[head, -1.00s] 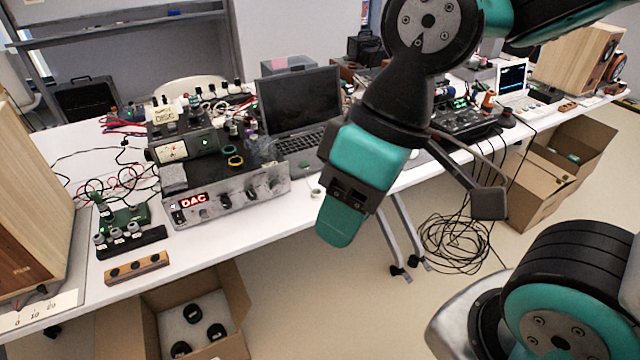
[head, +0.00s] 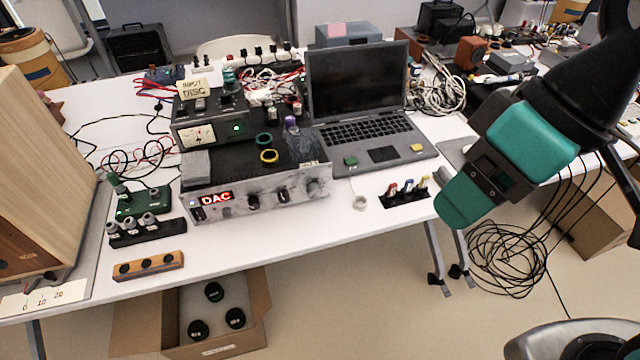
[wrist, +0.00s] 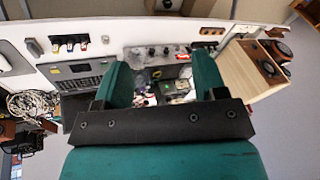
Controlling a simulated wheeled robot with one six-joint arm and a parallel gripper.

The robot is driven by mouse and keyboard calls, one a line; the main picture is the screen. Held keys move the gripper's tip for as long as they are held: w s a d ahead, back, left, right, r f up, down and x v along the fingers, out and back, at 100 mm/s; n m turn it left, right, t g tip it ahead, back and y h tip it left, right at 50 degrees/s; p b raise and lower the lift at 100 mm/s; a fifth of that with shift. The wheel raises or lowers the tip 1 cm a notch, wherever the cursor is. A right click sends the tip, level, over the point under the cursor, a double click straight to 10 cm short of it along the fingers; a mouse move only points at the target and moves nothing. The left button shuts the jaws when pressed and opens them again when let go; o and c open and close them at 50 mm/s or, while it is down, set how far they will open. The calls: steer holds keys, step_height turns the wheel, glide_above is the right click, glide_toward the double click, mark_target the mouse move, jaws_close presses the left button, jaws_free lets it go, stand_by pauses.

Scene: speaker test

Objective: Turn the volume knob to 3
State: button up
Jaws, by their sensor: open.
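A silver amplifier (head: 240,208) with a red "DAC" display stands on the white table, left of the laptop. Its front carries two dark knobs (head: 268,199) and a larger silver knob (head: 314,188) at the right end. No scale or label is readable, so I cannot tell the volume knob's setting. My gripper (head: 462,203) is right of the amplifier, over the table's front edge, apart from the knobs. In the wrist view, my gripper (wrist: 162,78) has its teal fingers spread with nothing held, and the amplifier front (wrist: 150,53) shows beyond them.
A laptop (head: 360,95) stands right of the amplifier, with a row of coloured plugs (head: 405,190) before it. A meter box (head: 210,125) sits behind. A wooden speaker (head: 45,180) is at left, cardboard box (head: 258,310) below, cables (head: 510,260) on the floor.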

steer(key=w+f+n+t+h+b, duration=0.1)
steer(key=w+f+n+t+b, duration=0.15)
steer(key=f+b, duration=0.55)
steer(key=w+f+n+t+h+b, duration=0.1)
steer(key=w+f+n+b, duration=0.4)
steer(key=f, duration=0.4)
steer(key=n+t+y+b, duration=0.3)
steer(key=n+t+b, duration=1.1)
steer(key=n+b, duration=1.2)
glide_toward(315, 194)
steer(key=shift+n+g, duration=0.25)
steer(key=shift+n, duration=0.4)
steer(key=p+x, duration=0.2)
steer(key=x, duration=0.2)
steer(key=p+x, duration=0.2)
steer(key=x, duration=0.2)
steer(key=shift+w+r, duration=0.2)
steer(key=shift+w, duration=0.15)
steer(key=shift+c, duration=0.3)
steer(key=c, duration=0.9)
